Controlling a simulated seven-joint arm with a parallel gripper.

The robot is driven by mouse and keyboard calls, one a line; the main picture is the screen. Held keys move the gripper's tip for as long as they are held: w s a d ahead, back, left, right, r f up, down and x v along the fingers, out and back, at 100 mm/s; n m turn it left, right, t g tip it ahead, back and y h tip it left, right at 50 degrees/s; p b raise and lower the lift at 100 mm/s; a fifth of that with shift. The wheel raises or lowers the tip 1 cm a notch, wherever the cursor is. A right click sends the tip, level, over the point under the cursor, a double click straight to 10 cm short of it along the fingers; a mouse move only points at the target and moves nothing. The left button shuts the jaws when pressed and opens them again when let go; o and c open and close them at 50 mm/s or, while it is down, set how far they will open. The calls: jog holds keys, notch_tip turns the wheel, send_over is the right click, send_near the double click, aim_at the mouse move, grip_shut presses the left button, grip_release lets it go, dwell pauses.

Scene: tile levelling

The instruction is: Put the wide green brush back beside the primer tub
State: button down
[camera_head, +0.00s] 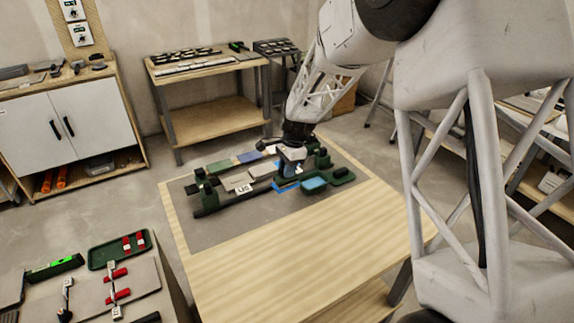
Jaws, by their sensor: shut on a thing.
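My gripper (289,172) is over the grey mat at the far part of the pale wooden table. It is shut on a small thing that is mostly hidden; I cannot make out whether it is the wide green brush. Just below the gripper is a flat bright blue patch (284,188). To its right, a dark green holder (342,175) stands on the mat with a blue-topped block (314,184) beside it. I cannot pick out the primer tub for certain. A small green item (237,46) lies on the back bench, too small to identify.
A dark rail fixture (209,208) with green end blocks and a white tag lies left of the gripper. The near part of the wooden table (300,260) is clear. A side bench at lower left holds a green tray (119,262) and red-handled tools.

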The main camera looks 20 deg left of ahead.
aim_at(287, 184)
jog(key=shift+f, duration=1.9)
jog(key=shift+f, duration=1.55)
jog(key=c, duration=0.6)
grip_release()
jog(key=shift+o, duration=0.2)
jog(key=shift+r, duration=0.1)
jog(key=shift+r, duration=3.9)
